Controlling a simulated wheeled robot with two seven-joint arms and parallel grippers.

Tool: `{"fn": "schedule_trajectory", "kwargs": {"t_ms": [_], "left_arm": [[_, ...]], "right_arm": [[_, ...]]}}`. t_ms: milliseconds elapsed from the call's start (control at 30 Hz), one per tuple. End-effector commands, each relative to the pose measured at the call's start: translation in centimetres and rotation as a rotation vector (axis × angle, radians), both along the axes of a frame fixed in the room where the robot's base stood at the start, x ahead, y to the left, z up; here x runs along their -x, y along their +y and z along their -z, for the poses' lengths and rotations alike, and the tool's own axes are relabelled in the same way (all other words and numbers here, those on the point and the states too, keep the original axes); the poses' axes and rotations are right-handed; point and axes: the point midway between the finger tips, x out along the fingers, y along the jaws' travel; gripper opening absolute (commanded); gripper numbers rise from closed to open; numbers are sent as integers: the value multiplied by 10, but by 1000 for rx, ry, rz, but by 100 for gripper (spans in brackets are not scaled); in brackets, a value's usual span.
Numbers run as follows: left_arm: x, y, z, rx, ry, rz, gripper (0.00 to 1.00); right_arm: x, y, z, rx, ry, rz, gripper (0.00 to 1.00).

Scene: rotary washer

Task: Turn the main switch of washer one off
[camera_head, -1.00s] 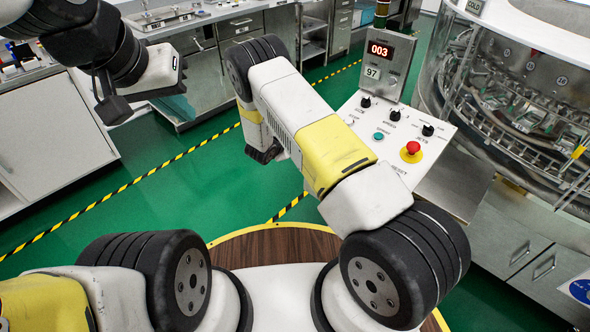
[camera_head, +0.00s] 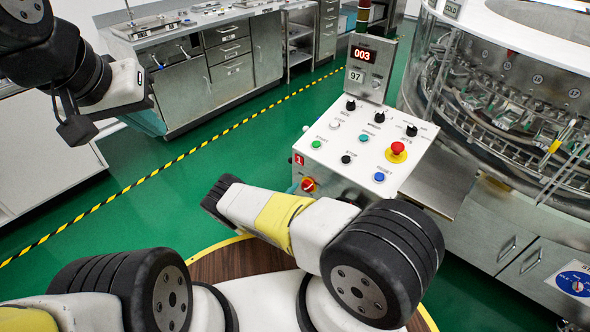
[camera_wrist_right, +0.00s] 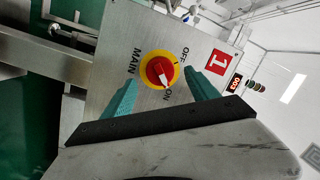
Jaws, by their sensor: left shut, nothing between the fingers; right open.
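The main switch, a red rotary knob on a yellow ring, sits on the front of the grey control box (camera_head: 335,187), beside a red "1" label (camera_head: 298,159). In the right wrist view the switch (camera_wrist_right: 159,70) has its white mark toward ON; OFF is on the other side. My right gripper (camera_wrist_right: 159,79) is open, its teal fingers on either side of the switch in that view; contact cannot be told. In the head view my arm hides most of that gripper. My left gripper (camera_head: 150,122) is shut and empty at the upper left, away from the box.
The box's sloped top carries a red emergency button (camera_head: 397,151), several coloured push buttons and black knobs. A display (camera_head: 362,55) reads 003. The round glass washer (camera_head: 500,100) stands at right. Steel cabinets (camera_head: 210,70) line the back; green floor (camera_head: 215,150) lies open between.

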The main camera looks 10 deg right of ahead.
Motion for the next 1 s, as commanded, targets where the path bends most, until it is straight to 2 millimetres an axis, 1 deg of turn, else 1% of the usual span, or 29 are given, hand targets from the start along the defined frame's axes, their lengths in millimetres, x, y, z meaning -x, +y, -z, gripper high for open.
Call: {"fn": "schedule_trajectory", "kwargs": {"t_ms": [33, 100, 233, 333, 567, 600, 667, 700, 767, 800, 900, 1000], "left_arm": [[0, 0, 0, 0, 0, 0, 0], [0, 0, 0, 0, 0, 0, 0], [0, 0, 0, 0, 0, 0, 0], [0, 0, 0, 0, 0, 0, 0], [0, 0, 0, 0, 0, 0, 0], [0, 0, 0, 0, 0, 0, 0], [0, 0, 0, 0, 0, 0, 0], [0, 0, 0, 0, 0, 0, 0], [0, 0, 0, 0, 0, 0, 0], [0, 0, 0, 0, 0, 0, 0], [0, 0, 0, 0, 0, 0, 0], [0, 0, 0, 0, 0, 0, 0]], "right_arm": [[-6, -6, 0, 0, 0, 1, 68], [-14, -13, 0, 0, 0, 0, 68], [-23, -21, 0, 1, 1, 0, 68], [-27, -24, 0, -1, 2, -1, 68], [-27, -25, 0, -1, 2, -1, 68], [-27, -25, 0, -1, 2, -1, 64], [-27, -25, 0, -1, 2, -1, 53], [-27, -25, 0, -1, 2, -1, 45], [-27, -25, 0, -1, 2, -1, 33], [-27, -25, 0, -1, 2, -1, 25], [-27, -25, 0, -1, 2, -1, 6], [-27, -25, 0, 1, 3, -1, 6]]}}
